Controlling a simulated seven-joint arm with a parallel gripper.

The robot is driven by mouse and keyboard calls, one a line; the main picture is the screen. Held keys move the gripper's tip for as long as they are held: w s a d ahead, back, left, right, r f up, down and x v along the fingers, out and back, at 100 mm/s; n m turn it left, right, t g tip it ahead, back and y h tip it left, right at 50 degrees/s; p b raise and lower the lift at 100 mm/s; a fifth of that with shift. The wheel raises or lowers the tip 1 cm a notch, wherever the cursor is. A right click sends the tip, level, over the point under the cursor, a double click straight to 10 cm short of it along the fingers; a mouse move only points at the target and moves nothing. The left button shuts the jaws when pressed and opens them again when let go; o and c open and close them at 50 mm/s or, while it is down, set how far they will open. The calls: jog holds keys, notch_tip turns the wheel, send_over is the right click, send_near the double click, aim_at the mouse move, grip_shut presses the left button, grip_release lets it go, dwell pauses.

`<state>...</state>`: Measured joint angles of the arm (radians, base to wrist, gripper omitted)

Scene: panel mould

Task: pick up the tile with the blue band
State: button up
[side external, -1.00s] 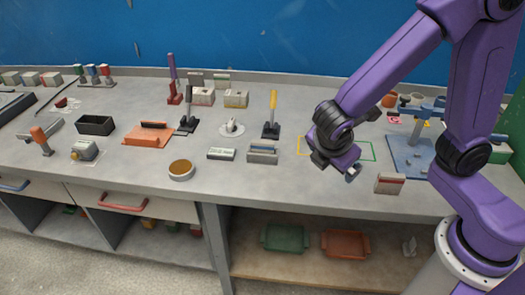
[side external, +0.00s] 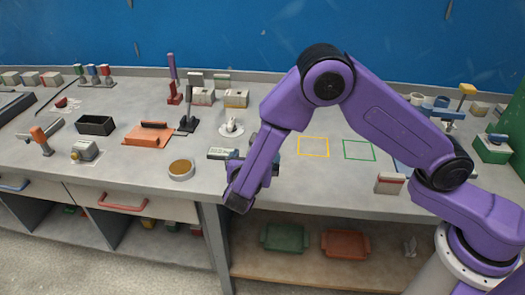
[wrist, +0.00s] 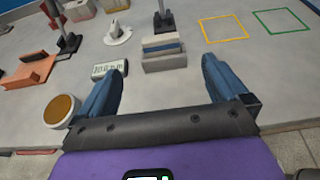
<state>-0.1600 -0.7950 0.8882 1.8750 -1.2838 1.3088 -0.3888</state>
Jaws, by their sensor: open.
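The tile with the blue band (wrist: 162,46) stands upright in a grey slotted holder (wrist: 165,64) in the wrist view. My gripper (wrist: 165,63) is open and empty, with one blue finger on each side of the holder's place in the picture. The fingers appear apart from the tile; their exact height above it is hard to tell. In the side view, my gripper (side external: 253,168) is low near the bench's front edge, and my arm hides the tile and holder there.
A small display box (wrist: 109,69) stands left of the holder, with a round brown-topped dish (wrist: 61,111) farther left. A white round fixture (wrist: 117,33) stands behind. Yellow (wrist: 223,28) and green (wrist: 280,21) outlined squares are empty. A red-banded block (side external: 390,183) stands at right.

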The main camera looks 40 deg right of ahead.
jog(key=x, duration=1.3)
jog(key=shift+w+d, duration=0.15)
jog(key=shift+r, duration=0.1)
jog(key=c, duration=1.1)
